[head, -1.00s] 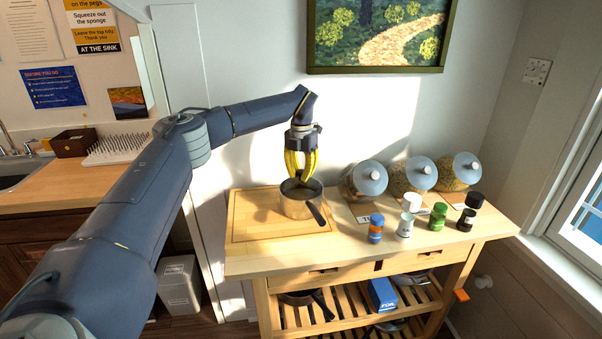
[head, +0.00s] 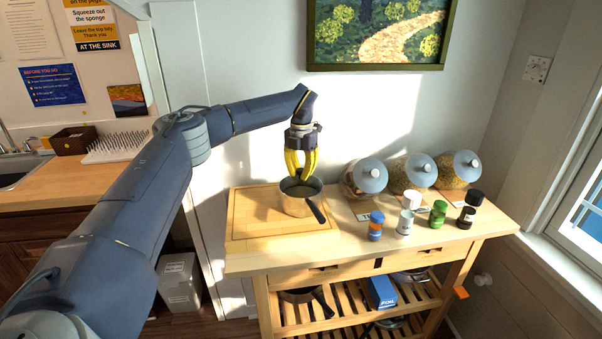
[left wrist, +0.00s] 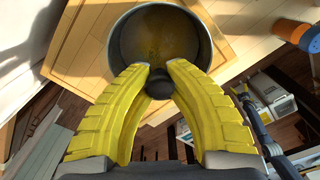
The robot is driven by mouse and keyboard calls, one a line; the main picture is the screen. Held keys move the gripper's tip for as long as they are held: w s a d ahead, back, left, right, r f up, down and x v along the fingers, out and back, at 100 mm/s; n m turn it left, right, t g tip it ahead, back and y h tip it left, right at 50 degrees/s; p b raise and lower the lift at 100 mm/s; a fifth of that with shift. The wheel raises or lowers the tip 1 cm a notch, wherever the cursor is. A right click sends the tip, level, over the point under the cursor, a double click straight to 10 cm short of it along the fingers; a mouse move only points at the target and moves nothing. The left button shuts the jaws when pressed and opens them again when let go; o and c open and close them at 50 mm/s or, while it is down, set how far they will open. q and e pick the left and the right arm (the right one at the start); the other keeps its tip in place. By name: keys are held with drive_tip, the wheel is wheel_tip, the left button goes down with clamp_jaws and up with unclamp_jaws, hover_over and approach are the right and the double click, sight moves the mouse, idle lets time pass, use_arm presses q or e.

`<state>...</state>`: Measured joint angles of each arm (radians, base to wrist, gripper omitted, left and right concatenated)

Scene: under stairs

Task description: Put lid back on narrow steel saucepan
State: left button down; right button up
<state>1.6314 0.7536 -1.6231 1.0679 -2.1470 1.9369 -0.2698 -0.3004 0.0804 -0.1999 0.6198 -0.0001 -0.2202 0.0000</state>
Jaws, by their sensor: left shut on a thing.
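The narrow steel saucepan (head: 296,207) stands upright on the wooden board, its dark handle (head: 318,211) pointing to the lower right. My left gripper (head: 301,178) points down right above the pan's mouth. In the left wrist view its yellow fingers (left wrist: 160,72) are shut on a dark knob (left wrist: 159,86), which I take to be the lid's. A round, see-through-looking surface with a grey rim (left wrist: 115,50) lies beyond the knob. I cannot tell lid from pan there, nor whether the lid touches the rim.
The wooden board (head: 252,215) lies on the left of the table. Jars with grey-blue lids (head: 370,176) stand at the back right. Several small shakers (head: 410,213) stand in front of them. A picture (head: 380,35) hangs on the wall behind.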

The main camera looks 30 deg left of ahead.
use_arm(q)
drive_tip(key=shift+f, duration=0.75)
idle(0.5)
drive_tip(key=c, duration=0.7)
unclamp_jaws()
drive_tip(key=shift+r, duration=0.1)
drive_tip(key=shift+r, duration=2.85)
